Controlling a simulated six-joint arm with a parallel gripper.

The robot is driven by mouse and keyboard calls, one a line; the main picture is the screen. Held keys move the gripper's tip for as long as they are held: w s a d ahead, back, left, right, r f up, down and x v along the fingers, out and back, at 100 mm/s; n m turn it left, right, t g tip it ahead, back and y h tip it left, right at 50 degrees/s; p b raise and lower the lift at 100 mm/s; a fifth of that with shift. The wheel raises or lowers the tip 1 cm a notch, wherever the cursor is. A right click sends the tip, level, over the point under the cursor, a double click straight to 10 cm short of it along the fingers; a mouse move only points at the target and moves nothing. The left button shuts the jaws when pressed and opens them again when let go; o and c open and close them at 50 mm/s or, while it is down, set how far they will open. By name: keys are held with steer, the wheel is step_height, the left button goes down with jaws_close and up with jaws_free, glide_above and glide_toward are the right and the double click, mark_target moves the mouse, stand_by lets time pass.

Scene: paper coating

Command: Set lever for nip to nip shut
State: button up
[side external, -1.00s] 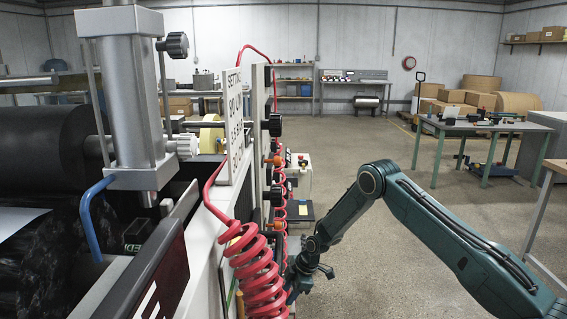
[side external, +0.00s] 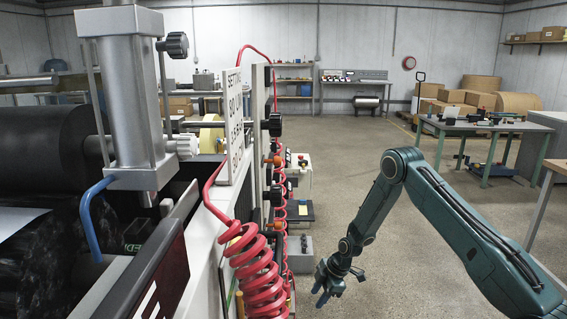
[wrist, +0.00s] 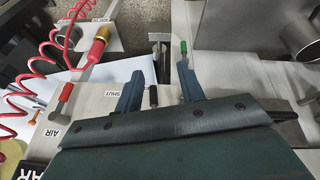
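My gripper (side external: 326,292) hangs low to the right of the machine in the side external view, with floor visible between it and the red coiled hose. In the wrist view its two blue fingers (wrist: 160,70) are apart, with nothing seen held between them. A short dark peg (wrist: 153,96) shows between the fingers, beside a "SHUT" label (wrist: 113,93). A lever with a green grip (wrist: 183,47) shows near the right fingertip. A lever with a red grip (wrist: 65,93) is at the left, near an "AIR" label (wrist: 54,132). No label reading "nip" is legible, so I cannot tell which lever is the nip's.
The red coiled hose (side external: 253,262) hangs along the machine's side. It also shows in the wrist view (wrist: 40,62), near a red and yellow fitting (wrist: 97,48). A grey box (side external: 299,254) is on the floor behind.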

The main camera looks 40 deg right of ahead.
mark_target(279, 295)
steer(key=shift+w, duration=0.1)
steer(key=w+d+n+g+y, duration=0.1)
steer(key=w+d+n, duration=0.3)
steer(key=shift+w+d+g+y, duration=0.2)
steer(key=shift+d+g+y, duration=0.1)
steer(key=shift+a+f, duration=0.1)
stand_by(0.4)
steer(key=shift+w+a+f, duration=0.45)
steer(key=shift+w+a, duration=0.5)
steer(key=shift+a, duration=1)
steer(key=shift+w+a+f, duration=0.5)
steer(key=shift+w+a, duration=0.45)
steer(key=shift+a, duration=1)
steer(key=shift+w+a+f, duration=0.45)
steer(key=shift+w+a, duration=0.5)
steer(key=shift+a, duration=1)
steer(key=shift+c, duration=0.5)
jaws_close()
